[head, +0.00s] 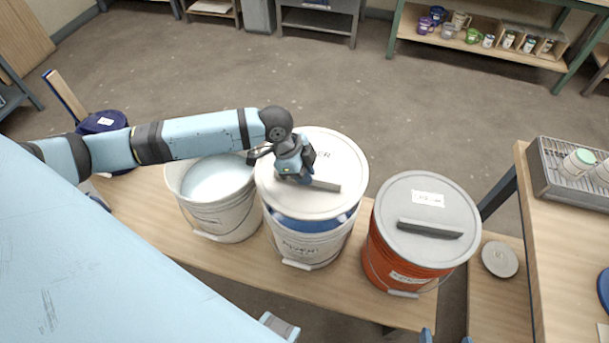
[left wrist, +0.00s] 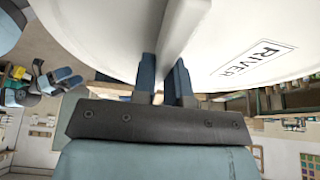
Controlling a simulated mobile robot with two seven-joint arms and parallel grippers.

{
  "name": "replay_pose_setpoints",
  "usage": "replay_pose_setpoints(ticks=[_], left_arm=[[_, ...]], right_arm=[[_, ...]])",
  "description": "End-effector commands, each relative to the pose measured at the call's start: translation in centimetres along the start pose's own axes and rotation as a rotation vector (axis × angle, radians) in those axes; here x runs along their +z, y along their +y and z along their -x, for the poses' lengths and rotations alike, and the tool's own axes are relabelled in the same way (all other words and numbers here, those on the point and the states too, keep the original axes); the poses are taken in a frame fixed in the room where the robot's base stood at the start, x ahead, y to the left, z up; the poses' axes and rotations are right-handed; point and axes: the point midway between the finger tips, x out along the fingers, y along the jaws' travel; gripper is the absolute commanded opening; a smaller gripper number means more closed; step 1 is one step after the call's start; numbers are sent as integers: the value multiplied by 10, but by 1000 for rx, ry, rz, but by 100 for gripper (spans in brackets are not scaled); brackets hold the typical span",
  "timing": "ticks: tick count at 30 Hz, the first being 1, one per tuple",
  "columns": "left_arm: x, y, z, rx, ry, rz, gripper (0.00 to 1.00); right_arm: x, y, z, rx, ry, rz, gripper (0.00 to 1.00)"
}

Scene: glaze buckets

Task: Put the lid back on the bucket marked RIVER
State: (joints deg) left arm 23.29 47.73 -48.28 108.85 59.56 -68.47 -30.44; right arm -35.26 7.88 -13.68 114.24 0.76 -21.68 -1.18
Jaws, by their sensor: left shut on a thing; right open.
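My left gripper (head: 296,174) is shut on the bar handle of a white lid (head: 328,153). In the left wrist view the fingers (left wrist: 166,82) pinch the handle, and the lid (left wrist: 250,30) has a RIVER label. The lid is over the white middle bucket (head: 308,248), whose front label is hard to read. Blue shows in a crescent under the lid's near edge, so the lid appears raised or not flush with the rim. The far rim is hidden. Blue fingertips at the bottom edge appear to be my right gripper (head: 448,339), open and apart from the buckets.
An open white bucket (head: 228,215) with pale contents stands close on the left. An orange bucket (head: 398,262) with a grey lid stands on the right. All share a wooden bench (head: 150,213). A round grey disc (head: 500,259) lies further right, near a side table with a rack (head: 568,190).

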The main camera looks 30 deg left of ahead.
Motion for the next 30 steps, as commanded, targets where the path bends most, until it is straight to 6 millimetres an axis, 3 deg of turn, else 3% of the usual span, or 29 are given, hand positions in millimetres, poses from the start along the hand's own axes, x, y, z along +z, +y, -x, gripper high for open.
replay_pose_setpoints(ticks=[11, 21, 30], left_arm=[[6, -2, -12, 10, 0, -30, 0], [18, -1, -42, 9, 0, -30, 0], [24, -2, -56, 10, 0, -29, 0]], right_arm=[[12, 4, -9, 5, 4, 2, 85], [45, 5, -30, 2, -15, -13, 85], [36, 3, -28, 1, -12, -25, 85]])
